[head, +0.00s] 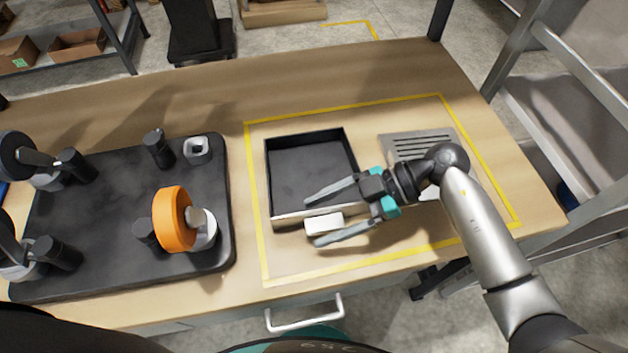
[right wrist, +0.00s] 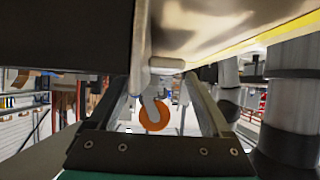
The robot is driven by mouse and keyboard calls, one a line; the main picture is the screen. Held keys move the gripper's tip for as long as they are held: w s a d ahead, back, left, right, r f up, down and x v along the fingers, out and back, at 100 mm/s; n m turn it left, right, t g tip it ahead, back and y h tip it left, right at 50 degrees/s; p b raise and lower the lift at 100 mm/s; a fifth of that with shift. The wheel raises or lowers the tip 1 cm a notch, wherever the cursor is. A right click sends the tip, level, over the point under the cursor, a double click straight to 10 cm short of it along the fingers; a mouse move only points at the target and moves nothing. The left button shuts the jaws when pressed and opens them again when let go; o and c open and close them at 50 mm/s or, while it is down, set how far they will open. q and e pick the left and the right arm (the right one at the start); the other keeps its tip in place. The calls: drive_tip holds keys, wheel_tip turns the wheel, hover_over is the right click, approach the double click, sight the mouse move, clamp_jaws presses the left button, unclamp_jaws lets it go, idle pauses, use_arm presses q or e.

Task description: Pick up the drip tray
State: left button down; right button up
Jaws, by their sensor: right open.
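The drip tray looks to be the black open box (head: 300,150) with a pale metal front and a white block-shaped handle (head: 324,224), on the table inside a yellow outline. It looks empty. My right gripper (head: 314,220) is open at its front, with one finger over the tray side and the other on the near side of the handle. The handle lies between the fingers, not gripped. In the right wrist view a pale block, likely the handle (right wrist: 166,63), shows ahead between the fingers. My left gripper is not in view.
A slotted metal grate (head: 420,146) lies right of the tray, partly under my right arm. A black mat (head: 100,230) at left carries an orange disc (head: 172,220) and several dark posts. A metal rack stands at right. The table behind the tray is clear.

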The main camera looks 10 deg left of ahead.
clamp_jaws()
idle(0.7)
idle(0.7)
